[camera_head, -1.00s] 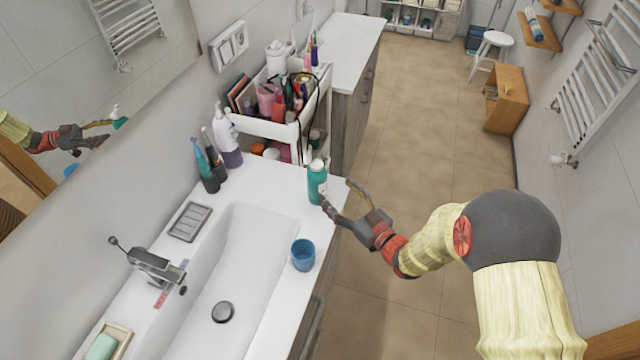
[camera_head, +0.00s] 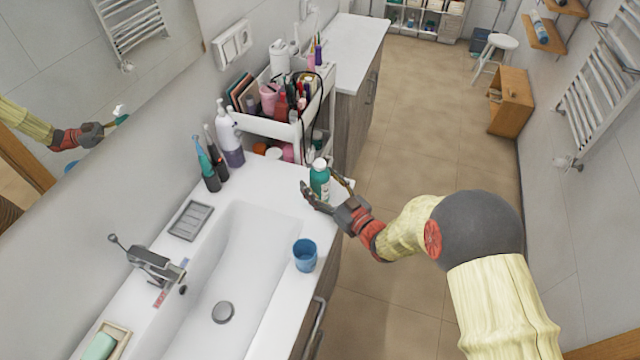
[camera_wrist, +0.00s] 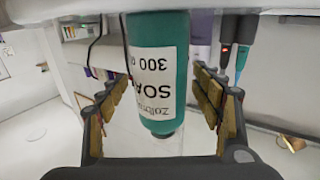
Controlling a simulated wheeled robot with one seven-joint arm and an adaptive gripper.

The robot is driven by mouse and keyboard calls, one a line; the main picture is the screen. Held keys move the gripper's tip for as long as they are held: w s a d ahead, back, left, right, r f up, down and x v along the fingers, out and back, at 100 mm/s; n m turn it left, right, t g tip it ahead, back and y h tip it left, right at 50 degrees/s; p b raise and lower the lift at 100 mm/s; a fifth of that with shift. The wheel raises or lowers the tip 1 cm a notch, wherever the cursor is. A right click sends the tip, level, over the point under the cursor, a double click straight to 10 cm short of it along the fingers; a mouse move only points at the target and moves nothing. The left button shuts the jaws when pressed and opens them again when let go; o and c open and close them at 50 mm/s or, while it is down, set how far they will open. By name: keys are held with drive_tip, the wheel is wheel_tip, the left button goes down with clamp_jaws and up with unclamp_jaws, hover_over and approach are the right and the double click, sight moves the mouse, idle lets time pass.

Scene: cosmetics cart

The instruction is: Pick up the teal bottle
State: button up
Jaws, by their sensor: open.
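The teal bottle (camera_head: 320,181) has a white cap and a white label. It stands upright on the right edge of the white sink counter in the head view. My gripper (camera_head: 322,190) is open, with one finger on each side of the bottle. In the wrist view the bottle (camera_wrist: 160,72) appears upside down, its label reading SOAP in part. It lies between the two open fingers (camera_wrist: 160,112), with a gap visible on both sides. Its base is cut off by the top of the wrist view.
A blue cup (camera_head: 305,256) stands on the counter nearer to me, beside the basin (camera_head: 250,265). Toothbrushes (camera_head: 206,165) and a white and purple bottle (camera_head: 229,135) stand by the wall.

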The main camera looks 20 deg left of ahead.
drive_tip(key=shift+c, duration=0.5)
drive_tip(key=c, duration=1.4)
drive_tip(key=shift+r, duration=0.1)
drive_tip(key=shift+c, duration=0.3)
drive_tip(key=shift+r, duration=0.1)
